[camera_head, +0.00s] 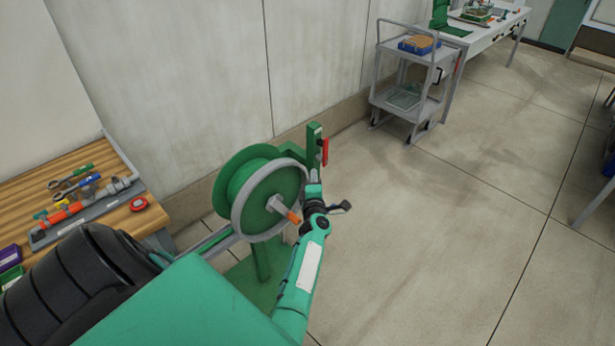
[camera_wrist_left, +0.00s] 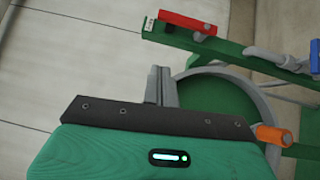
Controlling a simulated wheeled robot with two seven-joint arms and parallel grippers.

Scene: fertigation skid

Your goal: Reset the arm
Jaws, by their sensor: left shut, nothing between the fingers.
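My left arm (camera_head: 307,262) reaches in from the bottom of the head view, in front of a green hose reel (camera_head: 240,185). My left gripper (camera_head: 343,207) is at its end, just right of the reel, over the floor. In the left wrist view the fingers (camera_wrist_left: 160,90) are together and empty. The reel's orange crank handle (camera_head: 293,216) is left of the gripper in the head view; it also shows in the left wrist view (camera_wrist_left: 270,134). My right gripper is not in view.
A green post (camera_head: 314,150) with a red lever (camera_head: 325,152) stands behind the gripper. A blue part (camera_wrist_left: 315,56) shows in the left wrist view. A wooden bench (camera_head: 70,165) with tools is at left. A grey cart (camera_head: 410,85) stands farther back. The floor at right is clear.

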